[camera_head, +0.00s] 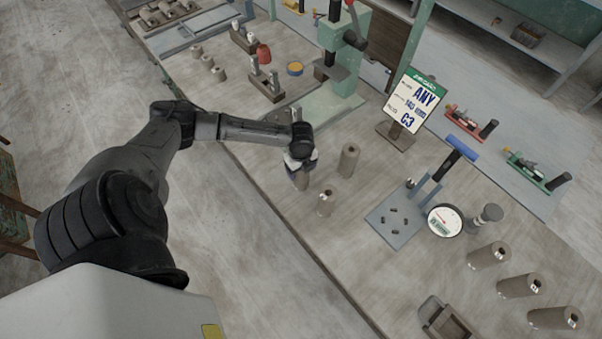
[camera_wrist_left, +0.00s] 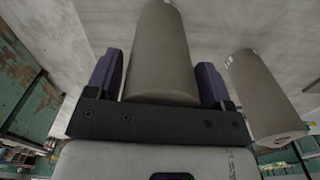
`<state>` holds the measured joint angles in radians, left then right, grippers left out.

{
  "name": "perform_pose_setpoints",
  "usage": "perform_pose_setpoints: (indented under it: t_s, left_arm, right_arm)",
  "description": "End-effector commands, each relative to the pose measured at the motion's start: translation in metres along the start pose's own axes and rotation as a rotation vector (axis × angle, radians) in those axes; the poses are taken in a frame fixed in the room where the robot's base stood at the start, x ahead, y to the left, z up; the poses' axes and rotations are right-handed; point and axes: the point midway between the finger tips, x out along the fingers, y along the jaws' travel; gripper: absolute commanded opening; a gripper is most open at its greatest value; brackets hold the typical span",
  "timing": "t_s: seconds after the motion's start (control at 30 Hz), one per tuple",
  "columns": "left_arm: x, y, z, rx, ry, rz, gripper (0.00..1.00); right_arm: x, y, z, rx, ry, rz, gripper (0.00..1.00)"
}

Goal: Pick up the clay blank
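My left gripper (camera_head: 300,160) points down over a grey-brown clay blank (camera_head: 301,180), a plain cylinder near the table's left edge. In the left wrist view this blank (camera_wrist_left: 160,50) stands between the two fingers of the gripper (camera_wrist_left: 160,82). The fingers are very close to its sides; I cannot tell whether they press on it. Whether its base rests on the table is unclear. A second blank (camera_head: 348,160) stands upright to its right, and a third blank (camera_head: 327,200) stands lower right. One neighbouring blank (camera_wrist_left: 262,95) shows right of the fingers. My right gripper is not in view.
A sign (camera_head: 411,103) reading "ANY" and "C3" stands behind. Three cylinders lie at lower right, one here (camera_head: 488,255). A green press (camera_head: 335,75) stands behind the gripper.

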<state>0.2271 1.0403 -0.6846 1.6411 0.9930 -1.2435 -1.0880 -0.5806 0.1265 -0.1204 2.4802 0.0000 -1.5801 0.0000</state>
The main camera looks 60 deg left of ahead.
Motion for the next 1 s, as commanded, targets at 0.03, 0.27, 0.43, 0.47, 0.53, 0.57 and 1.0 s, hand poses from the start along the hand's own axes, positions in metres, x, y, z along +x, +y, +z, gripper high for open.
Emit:
perform_pose_setpoints:
  t_s: [0.03,0.27,0.43,0.47,0.53,0.57,1.0]
  left_arm:
    - [0.000,0.000,0.000,0.000,0.000,0.000,0.70]
    - [0.000,0.000,0.000,0.000,0.000,0.000,0.48]
    - [0.000,0.000,0.000,0.000,0.000,0.000,0.32]
    - [0.000,0.000,0.000,0.000,0.000,0.000,0.29]
    - [0.000,0.000,0.000,0.000,0.000,0.000,0.22]
    - [0.000,0.000,0.000,0.000,0.000,0.000,0.20]
    - [-0.025,-0.001,0.001,0.002,-0.002,-0.005,0.20]
  right_arm:
    - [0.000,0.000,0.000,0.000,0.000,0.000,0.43]
    - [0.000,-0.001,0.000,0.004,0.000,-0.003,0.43]
    - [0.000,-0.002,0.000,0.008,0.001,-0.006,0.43]
    - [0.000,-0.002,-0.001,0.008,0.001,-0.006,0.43]
    - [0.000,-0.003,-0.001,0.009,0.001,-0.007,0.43]
    - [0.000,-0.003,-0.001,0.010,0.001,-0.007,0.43]
    - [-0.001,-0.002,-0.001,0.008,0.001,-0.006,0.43]
